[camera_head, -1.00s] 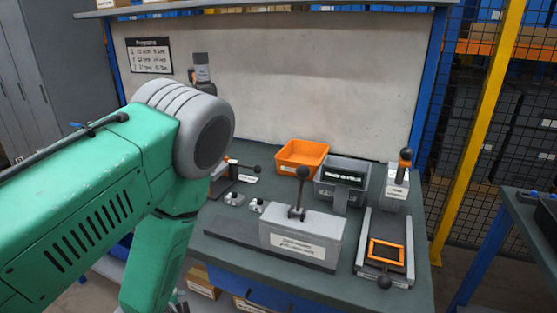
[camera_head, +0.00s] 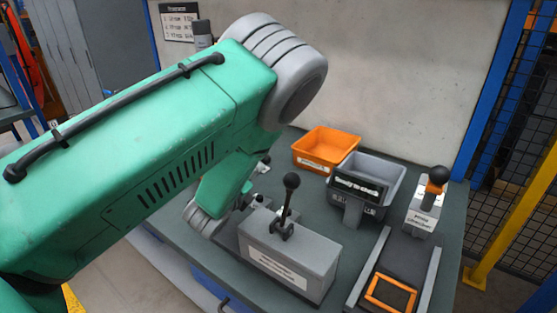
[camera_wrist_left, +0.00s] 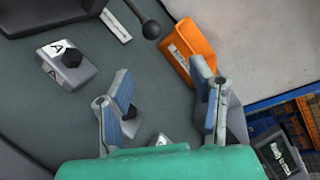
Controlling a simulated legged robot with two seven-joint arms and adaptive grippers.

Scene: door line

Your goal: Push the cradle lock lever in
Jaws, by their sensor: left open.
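No readable label names the cradle lock lever. One black-knobbed lever (camera_head: 288,198) stands upright on a long grey labelled box in the head view. Another with an orange collar (camera_head: 435,184) stands on a grey post at the right. In the left wrist view, a rod with a dark ball (camera_wrist_left: 151,29) reaches from a grey fixture at upper left. My left gripper (camera_wrist_left: 164,78) is open, its blue-padded fingers apart with nothing gripped. The ball is beyond the fingertips. In the head view my green left arm hides that fixture and most of the gripper. My right gripper is not in view.
An orange bin (camera_head: 325,147) and a grey bin (camera_head: 376,178) with a dark panel stand at the back of the bench. A small block marked A (camera_wrist_left: 68,67) lies left of my fingers. A rail with an orange frame (camera_head: 391,293) is at the right.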

